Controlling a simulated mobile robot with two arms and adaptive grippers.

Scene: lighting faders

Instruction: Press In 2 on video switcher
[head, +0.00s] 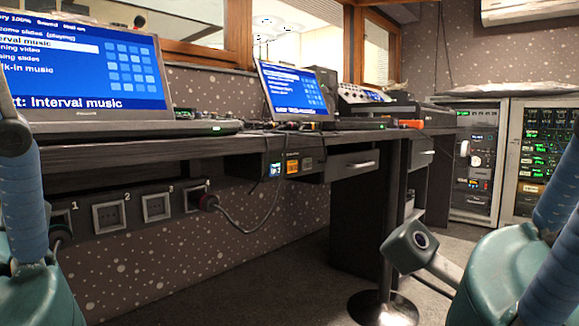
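A small dark panel (309,163) is fixed under the desk edge, near the middle of the head view. It carries a blue-lit button (275,170), an orange-lit button (292,166) and a duller one to the right. It may be the video switcher; its labels are too small for me to read surely. Parts of my arms show at the left and right edges. No fingertips of either gripper can be made out, and nothing of mine touches the panel.
The long desk (200,150) carries two laptops (95,75) (290,90) and a mixer (362,95). Wall sockets (109,215) with plugged cables sit below it at the left. A pole with a round base (384,308) stands in front. Equipment racks (545,155) stand at the back right.

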